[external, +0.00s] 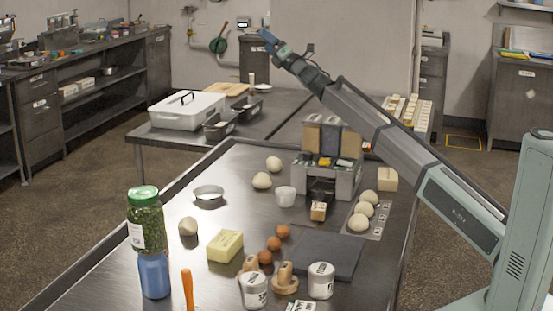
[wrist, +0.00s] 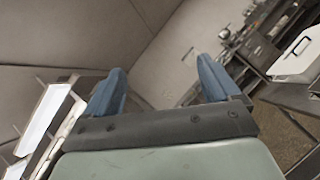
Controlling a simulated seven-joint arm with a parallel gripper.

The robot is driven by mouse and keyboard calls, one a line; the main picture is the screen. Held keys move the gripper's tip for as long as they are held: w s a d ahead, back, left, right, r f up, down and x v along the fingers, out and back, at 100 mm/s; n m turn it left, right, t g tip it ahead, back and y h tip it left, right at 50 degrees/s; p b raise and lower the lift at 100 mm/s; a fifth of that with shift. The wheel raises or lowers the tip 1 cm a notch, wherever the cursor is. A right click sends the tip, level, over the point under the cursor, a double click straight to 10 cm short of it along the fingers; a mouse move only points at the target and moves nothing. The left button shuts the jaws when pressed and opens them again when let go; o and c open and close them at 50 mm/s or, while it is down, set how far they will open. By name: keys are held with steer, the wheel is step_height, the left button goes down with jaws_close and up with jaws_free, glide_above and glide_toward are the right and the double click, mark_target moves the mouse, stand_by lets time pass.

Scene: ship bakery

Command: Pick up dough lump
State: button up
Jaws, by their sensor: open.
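Pale round dough lumps lie on the dark metal table (external: 180,265). Two sit near each other at the back left, a dough lump (external: 273,164) and another dough lump (external: 262,181). Several more dough lumps (external: 359,222) sit in a row on a metal strip (external: 376,229) at the right. My gripper (external: 266,36) is raised high above and behind the table, far from every lump. In the wrist view my gripper (wrist: 160,82) shows two blue fingers spread apart with nothing between them.
A grey caddy (external: 343,186) stands mid-table. A dark mat (external: 318,251) is bare.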

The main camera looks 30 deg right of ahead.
steer(key=s+a+r+n+y, duration=0.1)
steer(key=s+a+r+y, duration=0.1)
steer(key=a, duration=0.6)
steer(key=m+g+h, duration=0.7)
steer(key=m+g, duration=1.2)
steer(key=m, duration=0.2)
glide_above(190, 219)
steer(key=s+d, duration=0.3)
steer(key=d, duration=0.1)
step_height(190, 219, down, 30)
steer(key=x, duration=0.8)
steer(key=shift+d, duration=0.15)
steer(key=shift+x, duration=2.7)
steer(key=c, duration=1.2)
steer(key=shift+o, duration=0.2)
steer(key=shift+r, duration=0.1)
steer(key=shift+r, duration=0.1)
